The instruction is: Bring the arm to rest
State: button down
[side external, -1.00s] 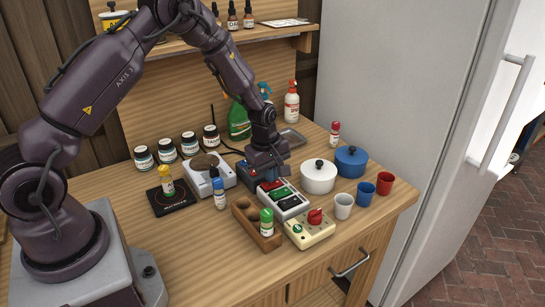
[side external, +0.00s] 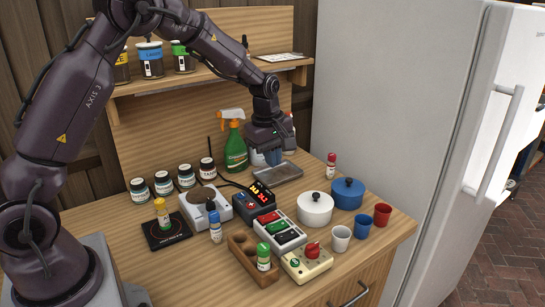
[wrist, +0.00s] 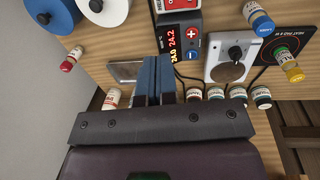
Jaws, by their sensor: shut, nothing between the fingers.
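My gripper (side external: 272,157) hangs with its fingers downward over the back of the wooden counter, near the green spray bottle (side external: 235,148) and above the grey metal tray (side external: 288,174). Its blue fingers (wrist: 155,78) are together with nothing between them in the wrist view. The black controller box (side external: 262,196) with lit digits stands in front of the gripper, apart from it. In the wrist view the controller (wrist: 178,40) reads 24.2 and 24.0. My gripper partly hides bottles behind it.
A switch box (side external: 280,232), white pot (side external: 315,210), blue pot (side external: 347,194), several cups and a wooden rack (side external: 240,251) fill the front. Jars line the left back. The shelf (side external: 200,80) and fridge (side external: 400,110) bound the space.

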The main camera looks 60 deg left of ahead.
jog(key=s+d+r+m+t, duration=0.1)
jog(key=s+d+r+m, duration=0.2)
jog(key=s+r+m, duration=0.2)
jog(key=s+d+r+m+t, duration=0.1)
jog(key=s+d+r+m, duration=0.2)
jog(key=s, duration=0.9)
jog(key=s+d+r+m+t, duration=0.2)
jog(key=s+d+r+m, duration=0.1)
jog(key=s+r+m, duration=0.5)
jog(key=shift+s+d+m, duration=0.35)
jog(key=shift+s+m, duration=0.05)
jog(key=shift+m, duration=0.6)
